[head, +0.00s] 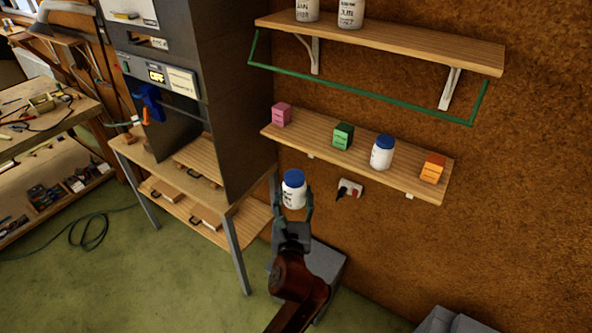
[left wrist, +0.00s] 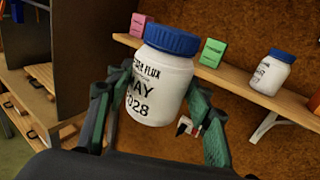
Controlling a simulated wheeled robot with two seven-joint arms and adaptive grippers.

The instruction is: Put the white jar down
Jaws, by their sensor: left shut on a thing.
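The white jar (head: 293,194) has a blue lid and is held upright in the air by my left gripper (head: 292,207), below and in front of the lower wall shelf. In the left wrist view the jar (left wrist: 158,85) stands between the two fingers of the gripper (left wrist: 155,110), and its label reads "FLUX", "MAY" and "2028". Another white jar with a blue lid (head: 382,153) stands on the lower shelf (head: 330,155); it also shows in the left wrist view (left wrist: 271,73). My right gripper is not in view.
A pink box (head: 281,114), a green box (head: 343,136) and an orange box (head: 432,168) stand on the lower shelf, with gaps between them. An upper shelf (head: 400,43) holds white jars. A dark cabinet (head: 235,90) stands left on a wooden table. A socket (head: 348,189) is on the wall.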

